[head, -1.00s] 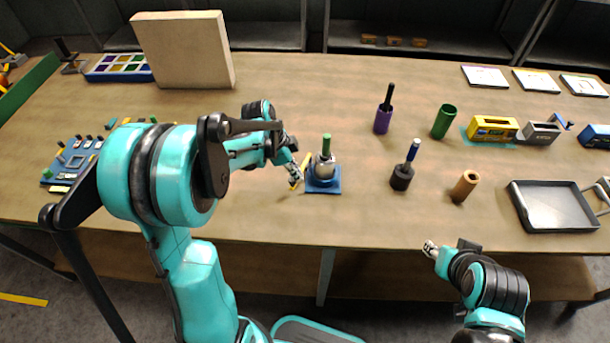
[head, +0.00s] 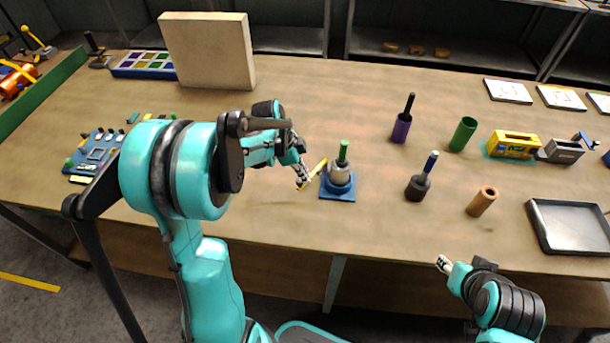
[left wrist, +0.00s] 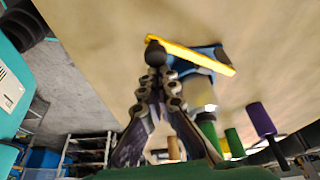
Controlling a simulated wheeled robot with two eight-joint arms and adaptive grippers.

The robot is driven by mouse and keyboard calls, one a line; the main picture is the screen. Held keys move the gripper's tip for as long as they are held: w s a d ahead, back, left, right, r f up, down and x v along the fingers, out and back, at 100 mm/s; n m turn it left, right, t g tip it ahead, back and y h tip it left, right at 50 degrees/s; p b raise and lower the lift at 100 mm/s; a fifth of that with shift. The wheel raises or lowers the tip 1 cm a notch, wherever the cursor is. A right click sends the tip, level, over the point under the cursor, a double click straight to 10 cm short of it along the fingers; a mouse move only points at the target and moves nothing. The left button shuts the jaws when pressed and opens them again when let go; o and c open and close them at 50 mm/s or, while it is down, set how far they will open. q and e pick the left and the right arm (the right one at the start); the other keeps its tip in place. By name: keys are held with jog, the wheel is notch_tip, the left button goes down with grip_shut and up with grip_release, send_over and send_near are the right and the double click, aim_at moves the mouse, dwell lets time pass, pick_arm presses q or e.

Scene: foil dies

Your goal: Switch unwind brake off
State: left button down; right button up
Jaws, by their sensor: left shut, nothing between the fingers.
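A yellow lever (head: 318,169) slants beside a blue base (head: 345,194) that carries a grey, green-topped piece (head: 341,168) near the middle of the bench. I take this lever to be the brake lever; no label is readable. My left gripper (head: 304,183) is shut and empty at the lever's left end. In the left wrist view the lever (left wrist: 195,56) crosses just beyond the shut fingertips (left wrist: 155,62), with a dark round knob (left wrist: 155,50) right at the tips. Contact cannot be told. My right gripper (head: 444,264) hangs at the bench's front edge; its jaw opening is unclear.
A blue switch board (head: 98,152) lies at the left, with a beige block (head: 208,50) behind. A purple holder (head: 401,128), green cup (head: 464,134), black-based tool (head: 418,187) and brown cylinder (head: 482,201) stand to the right. A dark tray (head: 572,228) lies at far right.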

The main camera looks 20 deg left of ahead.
pick_arm(q)
notch_tip(320, 180, up, 10)
jog(key=p, duration=0.3)
jog(key=shift+d, duration=0.2)
pick_arm(e)
jog(key=r, duration=0.3)
jog(key=shift+s+d+r, duration=0.1)
jog(key=shift+s+d, duration=0.05)
jog(key=shift+s, duration=0.15)
pick_arm(q)
jog(key=shift+d, duration=0.1)
jog(key=s+d+f+n+t+y+b, duration=0.1)
jog(key=s+d+n+t+b, duration=0.1)
jog(key=s+n, duration=0.4)
jog(key=s+d+f+n+t+y+b, duration=0.2)
jog(key=s+d+n+t+b, duration=0.1)
jog(key=s+n, duration=0.4)
jog(key=s+d+b, duration=0.1)
jog(key=s, duration=0.2)
jog(key=shift+s+d+t+y, duration=0.15)
jog(key=shift+s+t+y, duration=0.15)
jog(key=shift+s, duration=0.05)
pick_arm(e)
notch_tip(320, 180, down, 6)
